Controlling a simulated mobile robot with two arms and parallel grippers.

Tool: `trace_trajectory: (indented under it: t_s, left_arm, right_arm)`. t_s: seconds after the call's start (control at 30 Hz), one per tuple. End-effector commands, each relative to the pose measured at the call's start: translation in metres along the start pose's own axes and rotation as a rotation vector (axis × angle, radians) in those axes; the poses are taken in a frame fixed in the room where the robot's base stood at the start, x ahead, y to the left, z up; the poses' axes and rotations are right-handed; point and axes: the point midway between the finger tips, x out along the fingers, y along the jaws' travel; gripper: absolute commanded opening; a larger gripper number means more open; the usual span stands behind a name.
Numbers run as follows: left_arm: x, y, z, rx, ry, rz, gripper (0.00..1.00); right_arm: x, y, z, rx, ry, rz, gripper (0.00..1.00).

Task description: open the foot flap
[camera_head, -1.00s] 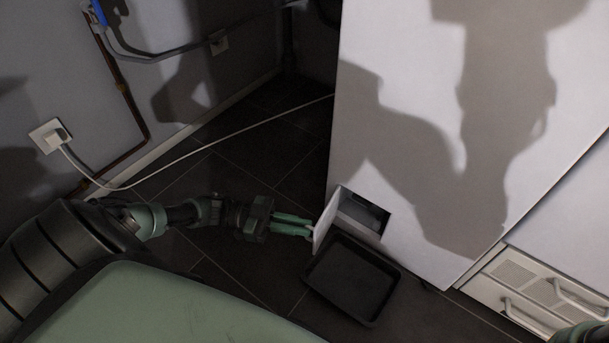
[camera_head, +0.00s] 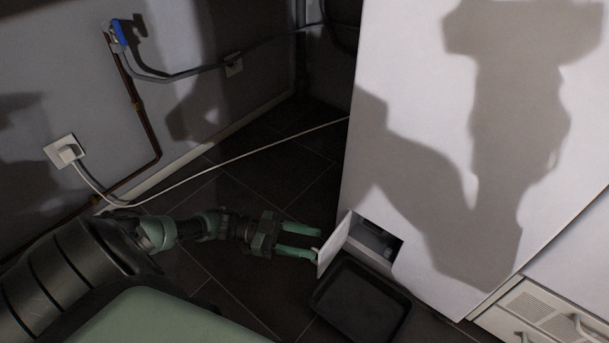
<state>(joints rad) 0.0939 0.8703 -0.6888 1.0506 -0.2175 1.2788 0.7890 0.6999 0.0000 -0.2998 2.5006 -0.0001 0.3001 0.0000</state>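The foot flap (camera_head: 334,243) is a small white panel at the bottom of the white toploader (camera_head: 400,150). It stands swung out to the left, and a dark recess (camera_head: 376,240) with grey parts inside shows behind it. My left gripper (camera_head: 318,243) lies low over the floor at the flap's left side. Its two green fingers are apart with a gap between them, and nothing is seen held. The lower fingertip is close to the flap's outer edge; I cannot tell if it touches. My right gripper is not in view.
A black shallow tray (camera_head: 362,302) lies on the dark tiled floor just below the flap. A white cable (camera_head: 235,162) runs from the wall socket (camera_head: 65,151) behind the machine. A second white unit with a handled vent panel (camera_head: 530,312) stands at the right.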

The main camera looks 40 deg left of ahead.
Motion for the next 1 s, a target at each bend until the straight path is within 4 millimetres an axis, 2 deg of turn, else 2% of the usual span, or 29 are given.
trace_trajectory:
  t_s: [0.03, 0.67, 0.77, 1.0]
  left_arm:
    - [0.001, -0.006, -0.002, 0.004, 0.002, -0.014, 0.31]
    - [-0.002, -0.005, -0.003, 0.005, 0.001, -0.012, 0.31]
    - [-0.013, -0.005, -0.004, 0.005, -0.001, -0.012, 0.31]
    - [-0.054, -0.003, -0.002, 0.001, -0.002, -0.007, 0.31]
  right_arm:
    - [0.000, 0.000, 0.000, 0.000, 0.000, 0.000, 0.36]
    - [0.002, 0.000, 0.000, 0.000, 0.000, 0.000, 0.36]
    - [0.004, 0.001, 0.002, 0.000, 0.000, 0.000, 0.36]
    - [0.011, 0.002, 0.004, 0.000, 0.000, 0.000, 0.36]
